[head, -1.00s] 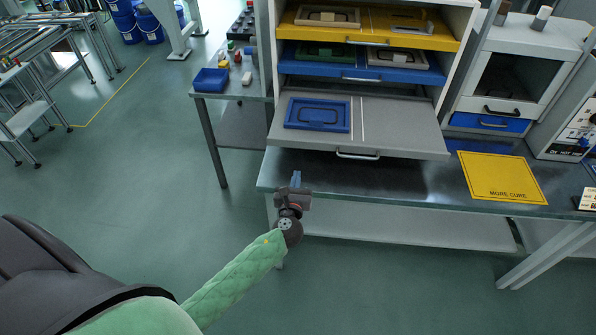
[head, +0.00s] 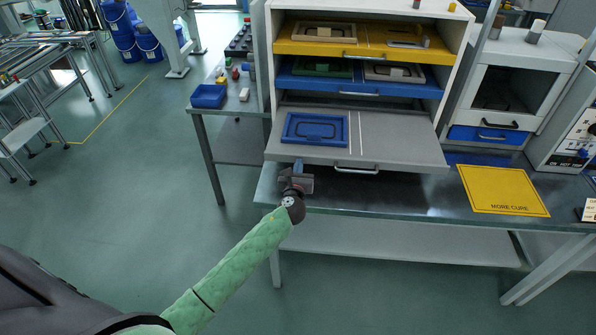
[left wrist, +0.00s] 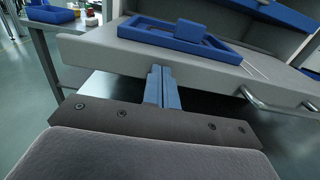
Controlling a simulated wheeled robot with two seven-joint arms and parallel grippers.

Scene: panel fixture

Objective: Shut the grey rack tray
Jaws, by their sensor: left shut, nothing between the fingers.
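The grey rack tray (head: 395,143) is pulled out of the white rack, below the yellow and blue trays. It carries a blue rectangular piece (head: 316,129) on its left part, and a handle (head: 356,170) is on its front. My left gripper (head: 298,168) is shut and empty at the tray's front edge, left of the handle. In the left wrist view the blue fingers (left wrist: 162,86) point at the front face of the grey tray (left wrist: 110,48); I cannot tell whether they touch it. My right gripper is not in view.
The yellow tray (head: 440,52) and blue tray (head: 425,90) sit above, also sticking out somewhat. A yellow mat (head: 500,188) lies on the bench to the right. A side table with a blue bin (head: 208,96) stands at the left.

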